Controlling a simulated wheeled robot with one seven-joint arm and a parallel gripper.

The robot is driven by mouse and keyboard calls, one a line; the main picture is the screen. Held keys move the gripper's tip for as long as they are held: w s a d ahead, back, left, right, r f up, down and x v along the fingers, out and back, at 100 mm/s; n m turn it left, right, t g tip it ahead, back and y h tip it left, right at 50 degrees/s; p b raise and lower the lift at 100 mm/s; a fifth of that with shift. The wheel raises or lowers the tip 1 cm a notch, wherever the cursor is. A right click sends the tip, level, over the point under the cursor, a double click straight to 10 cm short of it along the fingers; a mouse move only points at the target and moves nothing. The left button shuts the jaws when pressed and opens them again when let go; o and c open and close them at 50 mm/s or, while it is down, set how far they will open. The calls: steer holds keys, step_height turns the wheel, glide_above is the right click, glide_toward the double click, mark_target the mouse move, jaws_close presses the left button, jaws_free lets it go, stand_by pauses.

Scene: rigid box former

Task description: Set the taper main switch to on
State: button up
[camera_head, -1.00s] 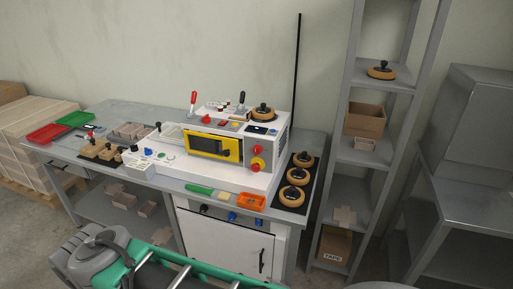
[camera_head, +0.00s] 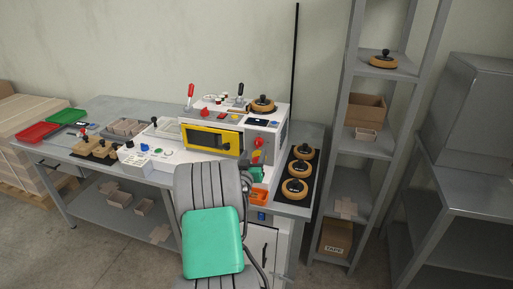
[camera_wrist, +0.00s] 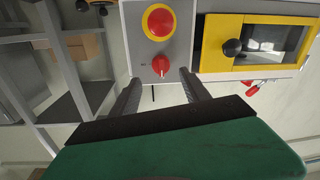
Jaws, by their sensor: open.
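The taper is a white machine (camera_head: 262,128) with a yellow-framed window (camera_head: 212,141) on the bench. On its front right are a red rotary knob (camera_head: 257,142) and, below it, a red button on a yellow base (camera_head: 256,157). In the wrist view the red rotary knob (camera_wrist: 160,66) sits on a grey panel beside the red button (camera_wrist: 158,22). My gripper (camera_wrist: 160,80) is open, with its two fingers apart on either side of the knob in that view. I cannot tell whether they touch it.
Two red-handled and black-handled levers (camera_head: 190,93) stand on top of the machine. A grey shelf (camera_head: 388,75) stands to the right. The floor (camera_head: 110,245) at left front is clear.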

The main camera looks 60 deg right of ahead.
mark_target(257, 145)
steer(key=p+x, duration=0.1)
steer(key=x, duration=0.5)
steer(key=shift+w+d, duration=0.1)
steer(key=shift+d, duration=0.1)
steer(key=shift+c, duration=0.3)
jaws_close()
